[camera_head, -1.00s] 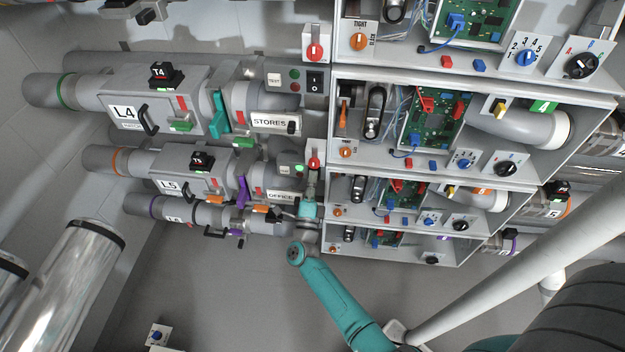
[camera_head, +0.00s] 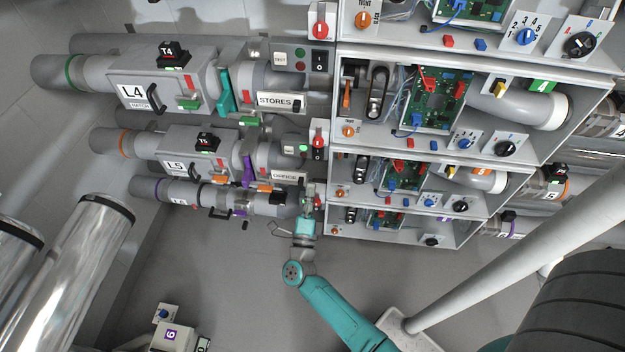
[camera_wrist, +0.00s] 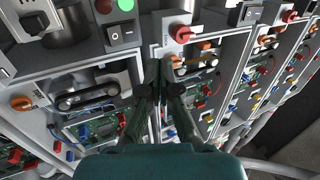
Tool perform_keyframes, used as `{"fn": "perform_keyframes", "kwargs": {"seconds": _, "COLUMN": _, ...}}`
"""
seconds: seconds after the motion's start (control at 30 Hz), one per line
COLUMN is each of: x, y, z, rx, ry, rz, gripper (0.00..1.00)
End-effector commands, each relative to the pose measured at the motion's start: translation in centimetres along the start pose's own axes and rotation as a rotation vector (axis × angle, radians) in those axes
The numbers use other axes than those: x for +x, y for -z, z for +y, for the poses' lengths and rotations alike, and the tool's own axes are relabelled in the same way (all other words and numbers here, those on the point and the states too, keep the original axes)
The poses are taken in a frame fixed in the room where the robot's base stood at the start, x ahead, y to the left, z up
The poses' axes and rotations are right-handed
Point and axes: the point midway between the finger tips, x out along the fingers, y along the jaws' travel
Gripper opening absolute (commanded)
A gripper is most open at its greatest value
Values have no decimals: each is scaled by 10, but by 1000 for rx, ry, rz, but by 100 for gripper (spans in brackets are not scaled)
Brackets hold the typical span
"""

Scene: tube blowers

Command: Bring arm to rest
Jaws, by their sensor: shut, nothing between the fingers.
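My teal arm reaches up from the lower right in the head view. My gripper (camera_head: 309,190) is at its upper end, in front of the lower blower units near the OFFICE label (camera_head: 286,177). In the wrist view my gripper (camera_wrist: 161,66) points up the picture, its dark fingers together and empty. A red rotary knob on a white plate (camera_wrist: 182,34) is just beyond the fingertips there. Whether the fingers touch any panel cannot be told.
Open cabinets with green circuit boards (camera_head: 433,98) stand to the right of my gripper. Grey pipe units, such as L4 (camera_head: 133,92), are to the left. A pale slanted pole (camera_head: 500,260) is right of my arm.

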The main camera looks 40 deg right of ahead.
Motion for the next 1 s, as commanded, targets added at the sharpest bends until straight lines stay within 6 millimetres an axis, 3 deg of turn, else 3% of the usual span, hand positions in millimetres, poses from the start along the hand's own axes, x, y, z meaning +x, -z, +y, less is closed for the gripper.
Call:
{"fn": "perform_keyframes", "kwargs": {"seconds": 0.2, "x": -13, "y": 0, "z": -5, "rx": 0, "ry": 0, "rz": 0, "gripper": 0}}
{"fn": "perform_keyframes", "kwargs": {"seconds": 0.83, "x": -14, "y": 1, "z": -6, "rx": -4, "ry": 0, "rz": -4, "gripper": 0}}
{"fn": "perform_keyframes", "kwargs": {"seconds": 1.0, "x": -35, "y": 12, "z": -14, "rx": -67, "ry": 6, "rz": -73, "gripper": 0}}
